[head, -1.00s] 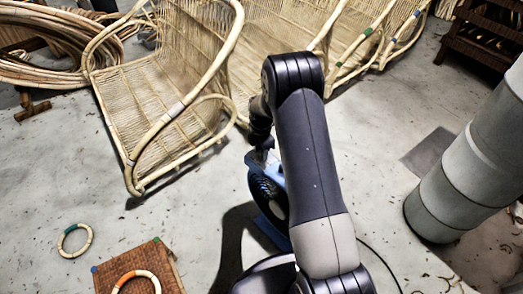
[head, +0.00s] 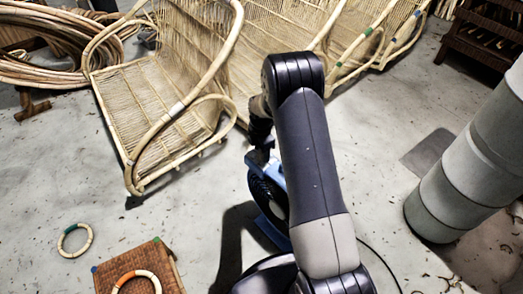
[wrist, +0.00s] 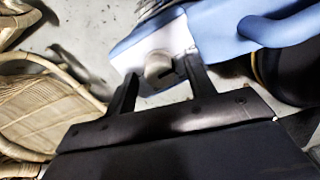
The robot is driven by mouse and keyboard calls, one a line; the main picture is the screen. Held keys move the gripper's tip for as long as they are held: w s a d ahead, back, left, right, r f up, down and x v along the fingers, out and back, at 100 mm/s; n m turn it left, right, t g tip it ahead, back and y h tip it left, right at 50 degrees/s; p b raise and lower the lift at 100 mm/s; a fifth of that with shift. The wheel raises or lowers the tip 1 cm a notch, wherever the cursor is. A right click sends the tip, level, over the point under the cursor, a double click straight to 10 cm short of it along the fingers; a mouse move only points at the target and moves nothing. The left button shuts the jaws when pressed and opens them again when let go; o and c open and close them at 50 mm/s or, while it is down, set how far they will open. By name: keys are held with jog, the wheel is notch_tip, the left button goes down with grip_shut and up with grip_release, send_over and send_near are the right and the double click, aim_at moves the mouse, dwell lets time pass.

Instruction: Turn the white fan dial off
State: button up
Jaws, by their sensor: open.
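The blue fan (head: 274,223) stands on the floor beside my arm in the head view, with its round dark grille partly hidden behind the arm. In the wrist view its blue housing (wrist: 225,33) carries a white panel (wrist: 140,53) with a pale, off-white dial (wrist: 158,68). A dark mark shows at the dial's right side; its setting cannot be read. My gripper (wrist: 161,70) is open, with one dark finger on each side of the dial. Contact with the dial cannot be told. In the head view my gripper (head: 260,150) is small and dark at the fan's top.
Rattan chairs (head: 150,110) stand behind and left of the fan. A woven stool (head: 135,268) and a rattan ring (head: 75,240) are at the lower left. A thick grey duct (head: 465,165) is at the right. A thin cable runs along the floor.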

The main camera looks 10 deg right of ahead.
notch_tip(320, 180, up, 11)
jog(key=p, duration=0.2)
jog(key=shift+f+p, duration=0.2)
jog(key=shift+p, duration=0.1)
jog(key=shift+f, duration=0.1)
notch_tip(320, 180, down, 11)
jog(key=b, duration=0.2)
jog(key=shift+b, duration=0.4)
jog(key=shift+r, duration=0.2)
